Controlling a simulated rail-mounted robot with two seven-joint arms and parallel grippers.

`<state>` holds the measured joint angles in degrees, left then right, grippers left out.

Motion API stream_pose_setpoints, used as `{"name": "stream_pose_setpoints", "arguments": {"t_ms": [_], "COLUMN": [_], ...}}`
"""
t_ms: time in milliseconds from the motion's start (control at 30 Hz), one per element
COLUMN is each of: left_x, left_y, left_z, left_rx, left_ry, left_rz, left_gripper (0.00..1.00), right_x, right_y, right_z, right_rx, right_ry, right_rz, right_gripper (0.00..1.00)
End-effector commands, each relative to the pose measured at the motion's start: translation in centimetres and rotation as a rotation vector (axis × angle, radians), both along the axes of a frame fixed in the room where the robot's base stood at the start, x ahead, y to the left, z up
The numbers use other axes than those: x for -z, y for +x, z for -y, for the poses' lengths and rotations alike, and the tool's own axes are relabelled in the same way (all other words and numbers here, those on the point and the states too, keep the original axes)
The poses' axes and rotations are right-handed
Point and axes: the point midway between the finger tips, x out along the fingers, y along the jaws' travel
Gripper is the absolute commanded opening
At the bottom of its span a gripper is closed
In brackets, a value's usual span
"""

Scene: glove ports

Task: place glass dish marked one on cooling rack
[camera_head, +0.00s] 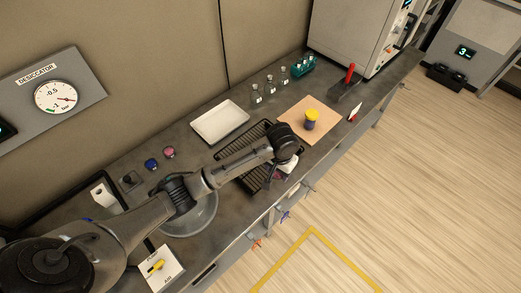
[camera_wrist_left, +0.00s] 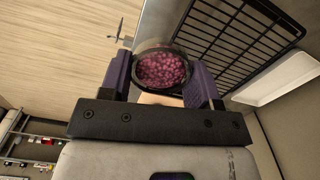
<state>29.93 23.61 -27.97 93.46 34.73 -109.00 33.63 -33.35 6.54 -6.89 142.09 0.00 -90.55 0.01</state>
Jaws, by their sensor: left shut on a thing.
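My left gripper (camera_head: 279,174) reaches over the bench near its front edge, at the near side of the black wire cooling rack (camera_head: 236,144). In the left wrist view, the purple fingers of the gripper (camera_wrist_left: 163,82) are shut on a round glass dish (camera_wrist_left: 162,69) with pink-purple beads in it. No mark can be read on the dish. The rack (camera_wrist_left: 240,40) shows beside the dish there, with bare bars. In the head view my arm covers part of the rack and mostly hides the dish. My right gripper is not in view.
A white tray (camera_head: 220,121) lies behind the rack. Small flasks (camera_head: 270,86) and a teal tube rack (camera_head: 302,66) stand farther back.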

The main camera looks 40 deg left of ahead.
Motion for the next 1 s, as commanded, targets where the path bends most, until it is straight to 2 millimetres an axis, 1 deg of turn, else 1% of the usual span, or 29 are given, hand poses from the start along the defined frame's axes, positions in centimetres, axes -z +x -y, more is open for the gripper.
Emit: {"name": "stream_pose_setpoints", "arguments": {"t_ms": [33, 100, 233, 600, 700, 800, 1000], "left_x": [0.2, 0.7, 1.7, 6.2, 7.0, 7.5, 7.9], "left_y": [-0.4, -0.8, -0.7, 1.6, 2.1, 2.4, 2.7], "left_z": [-0.8, -1.6, -3.4, -10.4, -11.7, -12.6, -13.3], "left_rx": [-0.013, -0.025, -0.037, -0.038, -0.037, -0.036, -0.035], "left_ry": [0.0, 0.0, 0.001, 0.001, 0.0, -0.001, -0.002], "left_rz": [-0.001, -0.002, -0.002, -0.002, -0.002, -0.001, 0.0], "left_gripper": [0.33, 0.33, 0.33, 0.33, 0.33, 0.33, 0.33], "right_x": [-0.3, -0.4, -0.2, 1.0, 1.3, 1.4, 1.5], "right_y": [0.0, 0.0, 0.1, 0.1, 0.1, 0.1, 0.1], "right_z": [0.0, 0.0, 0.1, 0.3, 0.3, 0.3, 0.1], "right_rx": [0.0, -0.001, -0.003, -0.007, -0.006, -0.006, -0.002], "right_ry": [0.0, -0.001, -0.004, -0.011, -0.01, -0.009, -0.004], "right_rz": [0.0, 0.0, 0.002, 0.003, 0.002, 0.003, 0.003], "right_gripper": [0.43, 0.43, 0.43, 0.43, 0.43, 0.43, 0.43]}}
